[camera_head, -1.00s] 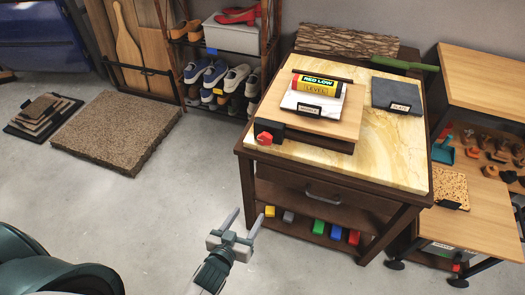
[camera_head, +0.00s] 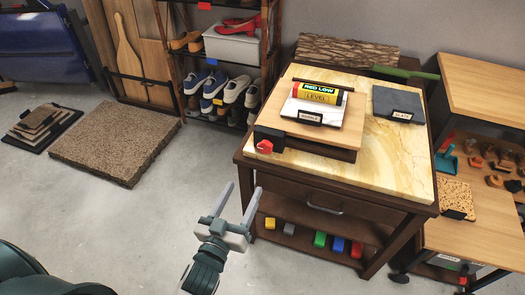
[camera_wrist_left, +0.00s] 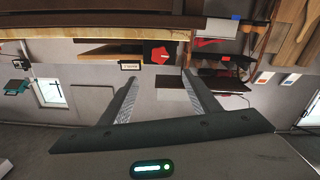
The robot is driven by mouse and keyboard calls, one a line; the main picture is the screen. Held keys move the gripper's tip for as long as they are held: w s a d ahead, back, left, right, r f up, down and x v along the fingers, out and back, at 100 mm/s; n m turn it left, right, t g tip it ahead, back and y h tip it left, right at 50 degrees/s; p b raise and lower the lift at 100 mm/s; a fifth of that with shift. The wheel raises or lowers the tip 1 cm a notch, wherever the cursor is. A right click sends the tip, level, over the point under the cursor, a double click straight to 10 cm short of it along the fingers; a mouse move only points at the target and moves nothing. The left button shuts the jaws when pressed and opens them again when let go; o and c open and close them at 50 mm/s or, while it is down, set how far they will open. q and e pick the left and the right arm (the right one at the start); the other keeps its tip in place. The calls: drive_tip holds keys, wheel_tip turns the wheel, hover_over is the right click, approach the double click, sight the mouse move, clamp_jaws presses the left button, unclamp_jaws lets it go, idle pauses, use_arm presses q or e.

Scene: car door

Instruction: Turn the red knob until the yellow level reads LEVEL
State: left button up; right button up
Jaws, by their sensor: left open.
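The red knob (camera_head: 264,147) sits on a black block at the front left corner of a wooden board (camera_head: 330,139) on the table. It also shows in the left wrist view (camera_wrist_left: 160,55), ahead of and between the fingertips. The yellow level (camera_head: 320,97) lies on a white plate on the board; its upper label reads RED LOW, and the word LEVEL is printed below. My left gripper (camera_head: 242,188) is open and empty, in front of the table's left side, below and apart from the knob. Its two fingers also show in the left wrist view (camera_wrist_left: 160,76). My right gripper is not in view.
A dark slate plate (camera_head: 398,103) lies right of the board on the marble tabletop (camera_head: 400,160). Colored blocks (camera_head: 320,239) sit on the shelf below. A shoe rack (camera_head: 220,85) stands behind left.

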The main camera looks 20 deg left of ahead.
sight(264, 148)
use_arm(q)
drive_tip(key=w, duration=0.5)
drive_tip(key=w+p, duration=0.1)
drive_tip(key=w, duration=0.9)
drive_tip(key=shift+w+d+p, duration=0.15)
drive_tip(key=shift+d+p, duration=0.1)
drive_tip(key=shift+p, duration=0.1)
drive_tip(key=shift+w, duration=0.75)
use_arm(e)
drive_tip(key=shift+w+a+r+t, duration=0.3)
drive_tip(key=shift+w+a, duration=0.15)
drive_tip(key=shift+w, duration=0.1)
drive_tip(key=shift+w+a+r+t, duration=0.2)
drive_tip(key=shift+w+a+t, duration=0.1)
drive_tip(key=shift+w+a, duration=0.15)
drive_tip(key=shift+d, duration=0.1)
use_arm(q)
drive_tip(key=c, duration=1.1)
drive_tip(key=shift+o, duration=0.2)
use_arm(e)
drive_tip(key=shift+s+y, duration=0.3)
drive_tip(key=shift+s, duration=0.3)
